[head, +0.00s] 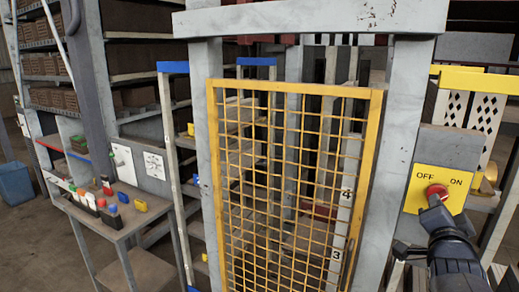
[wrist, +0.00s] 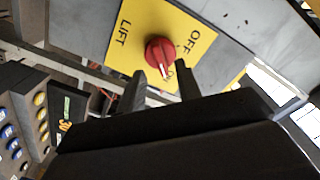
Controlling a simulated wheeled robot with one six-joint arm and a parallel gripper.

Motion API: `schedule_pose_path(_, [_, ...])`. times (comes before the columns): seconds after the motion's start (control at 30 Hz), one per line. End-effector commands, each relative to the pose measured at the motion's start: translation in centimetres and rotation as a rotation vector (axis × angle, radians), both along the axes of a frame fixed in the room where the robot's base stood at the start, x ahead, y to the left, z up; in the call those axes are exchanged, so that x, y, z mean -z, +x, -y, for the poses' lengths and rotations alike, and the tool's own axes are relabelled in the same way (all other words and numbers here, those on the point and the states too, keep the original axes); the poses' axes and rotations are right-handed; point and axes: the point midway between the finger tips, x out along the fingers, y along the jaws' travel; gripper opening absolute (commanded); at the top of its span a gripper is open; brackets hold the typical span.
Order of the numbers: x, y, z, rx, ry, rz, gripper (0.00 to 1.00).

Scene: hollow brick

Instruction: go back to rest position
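The red rotary knob (head: 437,190) sits on a yellow plate (head: 455,168) marked OFF and ON at the right of the head view. My gripper (head: 440,207) is close in front of the knob, and the arm reaches up from the bottom right. In the wrist view, the knob (wrist: 159,53) lies just beyond and between my two fingertips (wrist: 161,71). The fingers are apart, and nothing is seen clamped between them. The knob's pale mark points towards ON. The plate also reads LIFT. Whether a finger touches the knob cannot be told.
A yellow mesh gate (head: 290,85) in a grey frame fills the middle. A workbench (head: 100,212) with small coloured items stands left, by shelves of boxes. A blue bin (head: 15,182) is at far left. A dark panel with coloured buttons (wrist: 38,100) shows in the wrist view.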

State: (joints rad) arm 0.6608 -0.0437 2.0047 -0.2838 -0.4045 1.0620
Motion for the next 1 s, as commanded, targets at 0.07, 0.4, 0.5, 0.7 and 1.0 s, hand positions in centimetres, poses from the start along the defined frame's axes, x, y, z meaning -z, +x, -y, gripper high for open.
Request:
schedule_pose_path(0.07, [0.2, 1.0, 0.6, -0.001, 0.002, -0.001, 0.33])
schedule_pose_path(0.4, [0.0, 3.1, 1.9, -0.001, 0.000, -0.001, 0.33])
schedule_pose_path(0.5, [0.0, 3.1, 1.9, 0.000, -0.004, -0.003, 0.33])
schedule_pose_path(0.7, [0.0, 3.1, 1.9, 0.000, -0.005, -0.003, 0.33])
schedule_pose_path(1.0, [-0.1, 1.9, 1.1, 0.000, 0.000, 0.002, 0.33])
